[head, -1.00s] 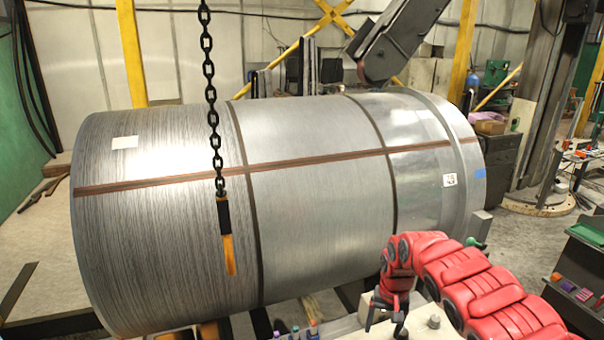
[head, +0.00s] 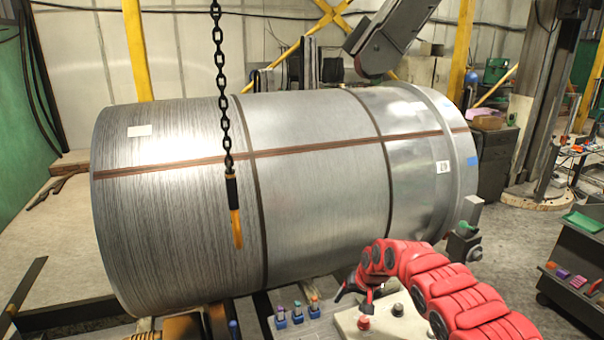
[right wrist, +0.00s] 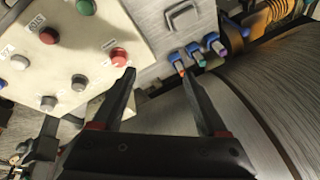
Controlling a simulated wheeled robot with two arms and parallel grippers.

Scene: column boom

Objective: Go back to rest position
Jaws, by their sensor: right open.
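My right gripper (head: 357,288) is at the end of the red arm in the head view, beside a pale control box (head: 390,326) with push buttons and in front of the big metal drum. In the right wrist view my right gripper (right wrist: 160,76) is open, with nothing between its dark fingers. A red button (right wrist: 119,57) on the control box (right wrist: 85,65) shows just left of the left fingertip in that view; I cannot tell how far apart they are. My left gripper is in neither view.
The large metal drum (head: 320,190) fills the middle. Small coloured switches (head: 297,312) sit left of the control box. A dark cart (head: 575,270) stands at right; floor shows beyond it.

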